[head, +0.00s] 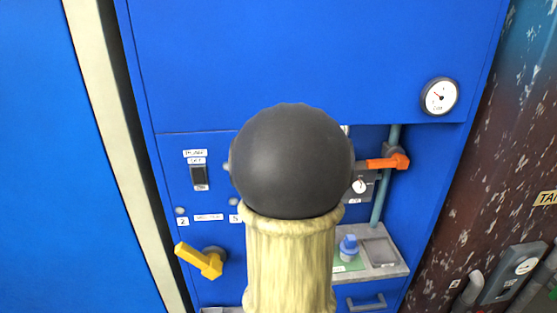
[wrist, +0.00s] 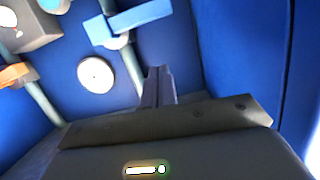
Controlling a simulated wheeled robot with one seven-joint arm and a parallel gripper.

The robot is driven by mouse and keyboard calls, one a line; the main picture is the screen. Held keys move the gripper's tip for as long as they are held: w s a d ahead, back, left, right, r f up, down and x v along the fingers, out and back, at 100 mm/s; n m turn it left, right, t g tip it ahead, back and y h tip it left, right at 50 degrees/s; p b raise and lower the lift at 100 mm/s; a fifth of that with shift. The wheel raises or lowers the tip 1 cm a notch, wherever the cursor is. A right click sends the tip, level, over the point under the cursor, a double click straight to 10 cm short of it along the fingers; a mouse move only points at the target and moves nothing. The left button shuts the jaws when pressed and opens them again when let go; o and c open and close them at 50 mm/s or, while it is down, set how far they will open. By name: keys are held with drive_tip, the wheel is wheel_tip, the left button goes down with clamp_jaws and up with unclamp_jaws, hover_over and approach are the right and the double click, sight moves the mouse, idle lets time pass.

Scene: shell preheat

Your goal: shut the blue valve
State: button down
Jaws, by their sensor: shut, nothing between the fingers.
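The blue valve's lever (wrist: 143,17) shows at the top of the wrist view, lying across a grey pipe (wrist: 130,68). In the head view I cannot make out this lever; my arm covers the middle of the panel. My gripper (wrist: 158,75) is shut and empty in the wrist view. Its fingertips are below and a little right of the lever in the picture, with a visible gap between them. The gripper does not show in the head view.
An orange valve lever (head: 388,162) is right of my arm and a yellow lever (head: 200,261) left. A small blue-topped item (head: 348,246) stands on a grey shelf (head: 393,268). A gauge (head: 440,97) is upper right. A white disc (wrist: 96,75) is left of the pipe.

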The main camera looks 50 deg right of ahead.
drive_tip(key=shift+v, duration=1.45)
